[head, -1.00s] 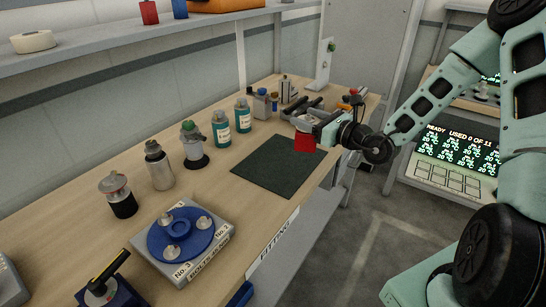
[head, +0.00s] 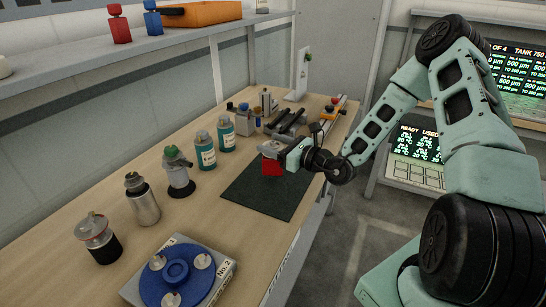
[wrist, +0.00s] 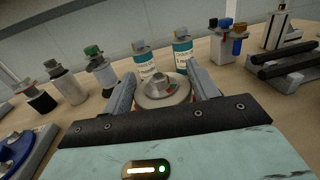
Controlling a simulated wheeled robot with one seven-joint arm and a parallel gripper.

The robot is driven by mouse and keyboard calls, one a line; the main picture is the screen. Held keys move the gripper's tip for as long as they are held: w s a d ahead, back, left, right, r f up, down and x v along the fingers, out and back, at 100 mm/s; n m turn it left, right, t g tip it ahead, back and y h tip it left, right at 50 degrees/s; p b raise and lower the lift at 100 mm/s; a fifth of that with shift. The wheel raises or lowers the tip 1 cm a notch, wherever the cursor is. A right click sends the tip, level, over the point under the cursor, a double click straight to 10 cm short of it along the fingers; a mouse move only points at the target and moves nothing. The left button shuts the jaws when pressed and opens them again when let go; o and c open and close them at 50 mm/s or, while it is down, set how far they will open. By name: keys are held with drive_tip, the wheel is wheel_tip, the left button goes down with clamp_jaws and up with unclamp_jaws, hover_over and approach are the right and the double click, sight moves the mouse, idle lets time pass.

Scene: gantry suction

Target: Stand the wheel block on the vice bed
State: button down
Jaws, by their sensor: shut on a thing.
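My gripper (head: 283,154) is shut on the wheel block (head: 271,167), a red piece with a round grey top, held above the dark green mat. In the wrist view the round grey top (wrist: 162,90) with its small raised hub sits between the two grey fingers. The block's lower part is hidden there. A grey fixture with dark parallel bars, which looks like the vice bed (head: 290,121), stands on the bench beyond the gripper. It also shows at the right of the wrist view (wrist: 285,62). The gripper is apart from it.
The green mat (head: 262,200) is bare. Teal bottles (head: 205,153), a grey valve-like piece (head: 179,175) and metal canisters (head: 143,200) line the bench's wall side. A blue turntable (head: 180,268) is at the near end. A white upright stand (head: 300,75) is at the far end.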

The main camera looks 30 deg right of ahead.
drive_tip(key=shift+f, duration=1.95)
drive_tip(key=shift+f, duration=0.15)
drive_tip(key=shift+c, duration=2.1)
unclamp_jaws()
